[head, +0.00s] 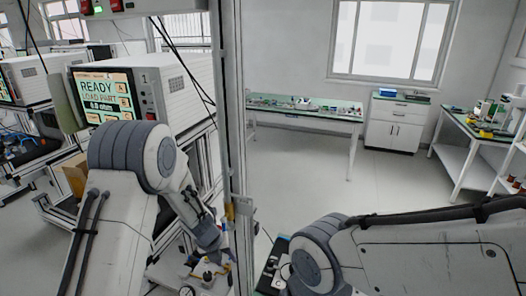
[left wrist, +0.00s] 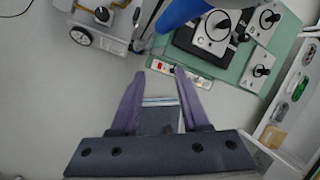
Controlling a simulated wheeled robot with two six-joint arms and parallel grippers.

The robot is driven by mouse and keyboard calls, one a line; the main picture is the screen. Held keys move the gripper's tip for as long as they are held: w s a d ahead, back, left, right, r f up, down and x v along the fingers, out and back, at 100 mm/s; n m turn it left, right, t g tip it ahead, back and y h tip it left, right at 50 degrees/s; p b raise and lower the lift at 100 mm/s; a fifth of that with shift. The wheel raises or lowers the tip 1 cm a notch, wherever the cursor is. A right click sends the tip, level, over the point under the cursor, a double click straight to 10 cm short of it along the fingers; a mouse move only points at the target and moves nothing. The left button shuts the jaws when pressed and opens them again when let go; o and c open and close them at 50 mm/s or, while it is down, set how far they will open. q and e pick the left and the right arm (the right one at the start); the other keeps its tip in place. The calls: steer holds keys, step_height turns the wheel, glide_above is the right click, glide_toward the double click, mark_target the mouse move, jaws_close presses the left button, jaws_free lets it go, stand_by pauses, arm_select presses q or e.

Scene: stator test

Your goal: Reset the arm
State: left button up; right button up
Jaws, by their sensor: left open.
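My left arm (head: 125,215) comes in from the left of the head view and bends down toward the bottom centre. My left gripper (left wrist: 157,80) shows clearly in the left wrist view, with its two purple fingers apart and nothing between them. Its tips point toward a green board (left wrist: 228,72) carrying grey fixtures with black knobs and a small strip with red buttons (left wrist: 180,74). The gripper looks apart from these. My right arm (head: 430,245) enters from the right of the head view; its gripper is out of sight.
A test machine (head: 150,85) with a screen reading "READY LOAD PART" stands at the left. A metal post (head: 232,100) rises between my arms. A workbench (head: 305,112), a white cabinet (head: 395,122) and a side table (head: 480,130) stand behind clear floor (head: 320,185).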

arm_select(q)
steer(key=s+d+r+n+t+y+b, duration=0.25)
steer(key=r+n+b, duration=0.25)
steer(key=r+n, duration=0.6)
steer(key=s+d+f+n+g+b, duration=0.1)
steer(key=s+d+n+g+b, duration=0.1)
steer(key=s+n, duration=0.6)
steer(key=s+d+f+n+g+h+b, duration=0.1)
steer(key=s+n, duration=0.6)
steer(key=s, duration=1.3)
steer(key=d+f+g+b, duration=0.1)
steer(key=g+b, duration=0.1)
steer(key=shift+s+f+n+g, duration=0.15)
steer(key=shift+s+n+g, duration=0.15)
steer(key=shift+n+g, duration=0.1)
steer(key=shift+h, duration=0.25)
